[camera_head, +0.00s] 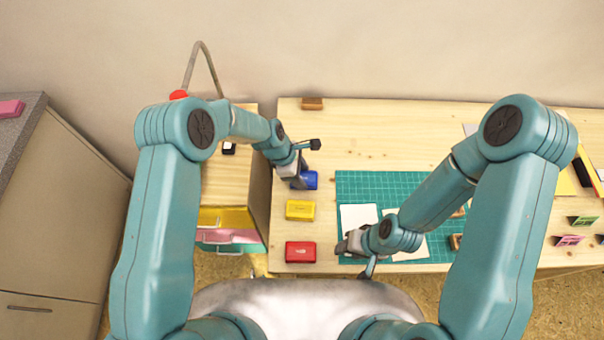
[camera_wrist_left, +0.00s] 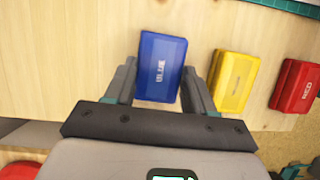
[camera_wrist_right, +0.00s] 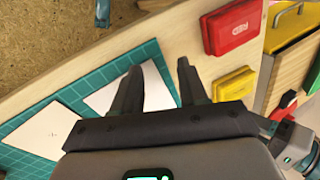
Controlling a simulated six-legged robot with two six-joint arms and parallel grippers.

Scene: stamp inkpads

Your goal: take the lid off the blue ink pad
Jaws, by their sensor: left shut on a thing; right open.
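The blue ink pad (camera_head: 309,180) lies near the table's left edge in the head view, behind the yellow one. In the left wrist view its blue lid, marked BLUE (camera_wrist_left: 161,66), faces up. My left gripper (camera_head: 299,178) is at it, with one finger on each side, shut on the blue ink pad's lid; it also shows in the left wrist view (camera_wrist_left: 158,88). Whether the lid is apart from its base cannot be seen. My right gripper (camera_head: 346,243) is open and empty above the cutting mat's front left part; its two fingers show in the right wrist view (camera_wrist_right: 160,85).
A yellow ink pad (camera_head: 300,210) and a red ink pad (camera_head: 300,252) lie in line in front of the blue one. The green cutting mat (camera_head: 352,183) with white paper (camera_head: 359,217) is to the right. A wooden block (camera_head: 312,104) lies at the back.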

